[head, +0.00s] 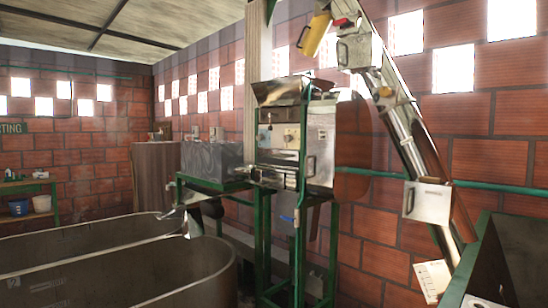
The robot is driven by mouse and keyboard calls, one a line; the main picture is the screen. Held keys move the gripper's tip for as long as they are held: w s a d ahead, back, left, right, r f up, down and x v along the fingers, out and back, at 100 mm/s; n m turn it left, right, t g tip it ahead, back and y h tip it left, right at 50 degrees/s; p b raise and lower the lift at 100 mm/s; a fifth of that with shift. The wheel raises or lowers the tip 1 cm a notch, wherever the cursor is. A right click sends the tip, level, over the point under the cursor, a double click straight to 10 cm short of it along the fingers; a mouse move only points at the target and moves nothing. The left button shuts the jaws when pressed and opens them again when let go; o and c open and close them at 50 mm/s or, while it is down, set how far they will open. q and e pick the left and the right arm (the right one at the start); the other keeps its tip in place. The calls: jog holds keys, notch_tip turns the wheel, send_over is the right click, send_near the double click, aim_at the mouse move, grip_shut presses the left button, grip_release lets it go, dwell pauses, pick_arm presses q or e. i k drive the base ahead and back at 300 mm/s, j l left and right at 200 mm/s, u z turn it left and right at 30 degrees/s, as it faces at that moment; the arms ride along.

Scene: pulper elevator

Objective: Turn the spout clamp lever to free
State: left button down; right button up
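A yellow spout (314,36) hangs at the top of the slanted elevator (405,125), right of centre and high up. A small reddish part (341,21) sits beside the spout at its upper right; it may be the clamp lever, but it is too small to tell its shape or position. Below stands the pulper (320,150), a metal machine with a hopper, on a green frame. A blue-handled part (288,218) shows lower on that frame. Neither of my grippers is in view.
Large dark tanks (190,272) fill the lower left. A green-edged dark bin (510,255) stands at the lower right by the elevator's foot. A paper sheet (433,280) is beside it. A shelf with buckets (42,203) is far left. Brick walls close the back.

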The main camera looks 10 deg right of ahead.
aim_at(345, 22)
jog(key=i+j+z, duration=0.2)
jog(key=i, duration=0.35)
jog(key=i+z, duration=0.2)
jog(key=i, duration=0.35)
jog(key=i+j+z, duration=0.2)
jog(key=i, duration=0.3)
jog(key=j, duration=0.1)
